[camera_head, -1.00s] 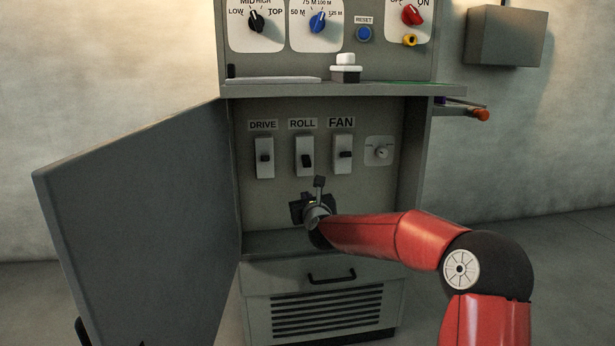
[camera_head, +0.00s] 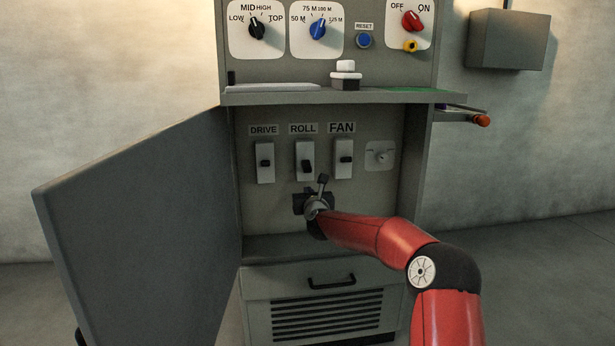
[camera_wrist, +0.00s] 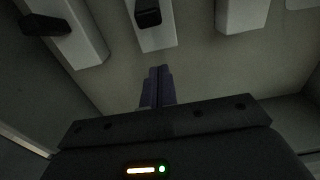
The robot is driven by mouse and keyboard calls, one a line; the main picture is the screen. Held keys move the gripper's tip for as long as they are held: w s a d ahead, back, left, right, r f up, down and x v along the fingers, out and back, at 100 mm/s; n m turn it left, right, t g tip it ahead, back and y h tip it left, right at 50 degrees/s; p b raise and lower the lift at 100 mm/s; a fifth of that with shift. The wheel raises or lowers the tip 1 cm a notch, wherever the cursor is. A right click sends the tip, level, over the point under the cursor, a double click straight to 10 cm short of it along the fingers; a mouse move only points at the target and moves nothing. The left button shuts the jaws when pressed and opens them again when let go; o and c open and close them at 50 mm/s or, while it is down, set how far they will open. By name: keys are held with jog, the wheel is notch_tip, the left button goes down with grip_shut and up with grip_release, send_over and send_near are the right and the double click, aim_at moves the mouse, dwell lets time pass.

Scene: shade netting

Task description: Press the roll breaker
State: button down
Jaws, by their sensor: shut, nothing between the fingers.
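The roll breaker (camera_head: 305,160) is a pale upright plate with a black lever, under the ROLL label inside the open cabinet. Its lever sits slightly lower than those of its neighbours. In the wrist view the roll breaker (camera_wrist: 155,37) is at the top centre, its black lever partly cut off by the frame edge. My gripper (camera_wrist: 159,72) is shut and empty, its fingertips just below the roll breaker's lower end in that picture, with a visible gap. In the head view my gripper (camera_head: 301,203) is below the breaker, partly hidden by my wrist.
The drive breaker (camera_head: 265,161) is close on the left, the fan breaker (camera_head: 344,158) on the right. A key-type switch (camera_head: 380,155) is farther right. The shelf (camera_head: 300,97) overhangs above. The open cabinet door (camera_head: 140,220) stands at left.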

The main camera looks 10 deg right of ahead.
aim_at(307, 166)
jog(key=w+r+p, duration=0.1)
jog(key=w+r, duration=0.1)
jog(key=shift+w+r, duration=0.1)
jog(key=shift+r, duration=0.25)
jog(key=shift+s+r+p, duration=0.2)
jog(key=shift+r+p, duration=0.15)
jog(key=shift+r, duration=0.2)
jog(key=shift+r, duration=0.1)
